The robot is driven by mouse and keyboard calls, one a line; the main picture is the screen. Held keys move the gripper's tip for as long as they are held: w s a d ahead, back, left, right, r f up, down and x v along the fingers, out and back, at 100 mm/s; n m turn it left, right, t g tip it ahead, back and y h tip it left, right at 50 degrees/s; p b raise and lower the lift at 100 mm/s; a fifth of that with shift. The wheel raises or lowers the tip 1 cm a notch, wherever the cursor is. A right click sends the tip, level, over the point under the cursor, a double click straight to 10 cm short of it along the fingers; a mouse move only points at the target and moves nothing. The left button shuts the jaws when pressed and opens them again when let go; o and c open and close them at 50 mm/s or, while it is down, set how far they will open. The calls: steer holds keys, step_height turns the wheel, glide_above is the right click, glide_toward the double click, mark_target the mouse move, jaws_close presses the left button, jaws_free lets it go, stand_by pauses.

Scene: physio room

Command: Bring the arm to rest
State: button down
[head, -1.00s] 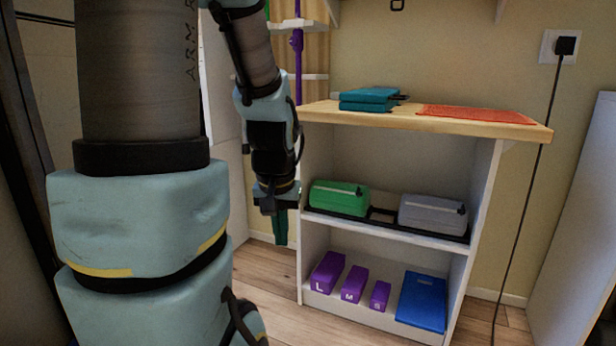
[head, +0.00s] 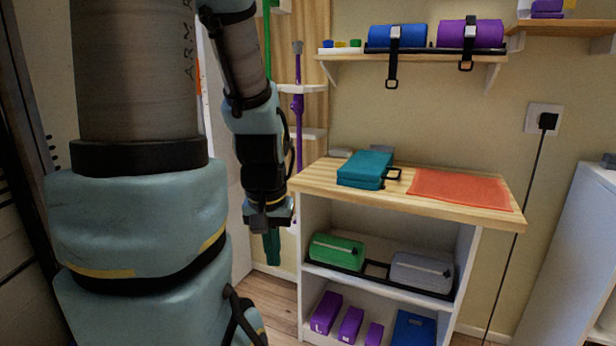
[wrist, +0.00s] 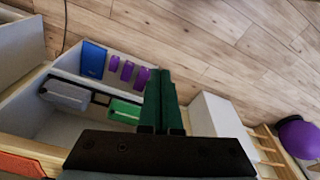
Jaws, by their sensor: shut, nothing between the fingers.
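My arm hangs down on the left of the head view, in front of the left side of the shelf unit. My gripper (head: 272,246) points downward with its dark green fingers together and nothing between them. In the wrist view the gripper (wrist: 160,88) shows its fingers side by side, pointing toward the floor, apart from everything around it.
A wooden-topped shelf unit (head: 310,182) bears a teal case (head: 364,168) and an orange mat (head: 460,189). Below are a green roll (head: 335,249), a grey roll (head: 420,271) and purple blocks (head: 326,311). A wall shelf (head: 340,57) hangs above. A purple ball (wrist: 300,136) lies on the floor.

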step_height(320, 180, up, 16)
steer(key=p, duration=1.3)
steer(key=shift+f, duration=0.15)
steer(key=c, duration=1.5)
jaws_free()
steer(key=o, duration=0.3)
steer(key=shift+w, duration=0.1)
steer(key=o, duration=0.6)
steer(key=w+d+r+m+t+h, duration=0.1)
steer(key=w+d+t, duration=0.1)
steer(key=w+d, duration=0.3)
steer(key=w+d+r+m+t+h+p, duration=0.1)
steer(key=w+d+r+t, duration=0.1)
steer(key=w+d, duration=0.4)
steer(key=w+t, duration=0.1)
steer(key=w, duration=0.2)
steer(key=shift+w, duration=0.2)
steer(key=m+t+h+p, duration=0.25)
steer(key=t+h, duration=0.45)
steer(key=t, duration=0.7)
glide_toward(470, 36)
steer(key=shift+n, duration=0.35)
steer(key=p+x, duration=0.4)
steer(key=x, duration=0.2)
steer(key=shift+w+d+r, duration=0.1)
steer(key=shift+w+r, duration=0.1)
steer(key=shift+r, duration=0.1)
steer(key=shift+p+x, duration=0.4)
steer(key=shift+x, duration=0.35)
